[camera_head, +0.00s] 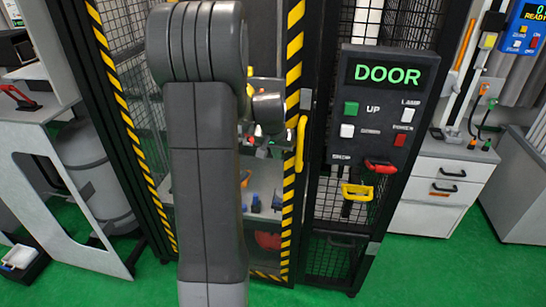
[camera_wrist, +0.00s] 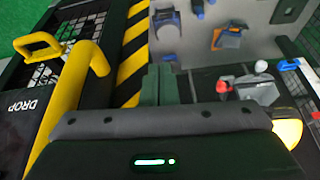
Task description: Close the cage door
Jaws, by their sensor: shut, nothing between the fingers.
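The cage door has a yellow-and-black striped edge (camera_head: 292,90) with a yellow handle (camera_head: 300,143) near the control panel. In the wrist view the handle (camera_wrist: 78,95) and the striped edge (camera_wrist: 135,45) lie left of my gripper (camera_wrist: 158,82). My gripper is shut and empty, beside the striped edge and apart from the handle. In the head view my arm covers much of the door and most of the gripper. I cannot tell how far the door stands from its frame. The black control panel (camera_head: 380,115) displays "DOOR" in green.
Yellow (camera_head: 357,192) and red (camera_head: 380,166) handles project below the panel's buttons. Inside the cage are small blue, orange and red objects on a grey surface. A white drawer cabinet (camera_head: 445,185) stands right and a workbench (camera_head: 50,110) left. Green floor shows in front.

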